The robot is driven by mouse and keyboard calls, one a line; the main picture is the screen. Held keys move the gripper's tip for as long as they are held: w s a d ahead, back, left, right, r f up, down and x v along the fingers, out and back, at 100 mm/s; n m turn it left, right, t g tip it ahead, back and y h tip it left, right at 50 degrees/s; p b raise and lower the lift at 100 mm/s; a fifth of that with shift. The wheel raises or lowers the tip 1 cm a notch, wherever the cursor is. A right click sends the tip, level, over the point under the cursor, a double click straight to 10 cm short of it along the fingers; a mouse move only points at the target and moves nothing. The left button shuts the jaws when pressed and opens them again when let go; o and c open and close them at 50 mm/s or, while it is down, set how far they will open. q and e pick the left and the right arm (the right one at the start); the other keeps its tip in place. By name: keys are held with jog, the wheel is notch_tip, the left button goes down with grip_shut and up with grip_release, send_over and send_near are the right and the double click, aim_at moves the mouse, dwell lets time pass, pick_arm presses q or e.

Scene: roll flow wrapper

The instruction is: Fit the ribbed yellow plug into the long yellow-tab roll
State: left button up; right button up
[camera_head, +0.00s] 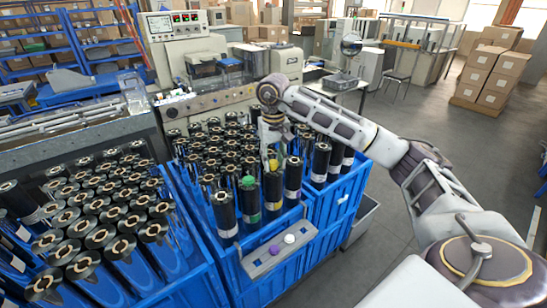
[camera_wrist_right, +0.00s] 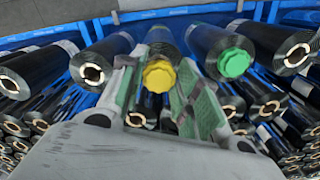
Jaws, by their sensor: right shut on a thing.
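The ribbed yellow plug (camera_wrist_right: 159,76) shows between the green-padded fingers of my right gripper (camera_wrist_right: 163,92) in the wrist view. In the head view, my right gripper (camera_head: 271,150) points down over the crate, shut on the yellow plug (camera_head: 273,164). The long black yellow-tab roll (camera_head: 272,188) stands upright directly below, with its yellow tab low on its side. The plug is at the roll's top end, and it hides the core opening. I cannot tell how deep the plug sits. My left gripper is out of view.
A green plug (camera_wrist_right: 234,63) sits in the end of the neighbouring roll (camera_head: 249,205). A grey tray (camera_head: 262,270) at the crate's front holds a purple plug (camera_head: 275,250) and a white plug (camera_head: 289,239). Several black rolls crowd the blue crates (camera_head: 330,212).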

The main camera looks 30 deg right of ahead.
jog(key=shift+f, duration=0.45)
jog(key=shift+b, duration=0.4)
dwell(1.6)
jog(key=shift+r+p, duration=0.7)
jog(key=shift+r, duration=0.85)
dwell(1.9)
dwell(1.3)
jog(key=o, duration=0.4)
jog(key=shift+r, duration=0.1)
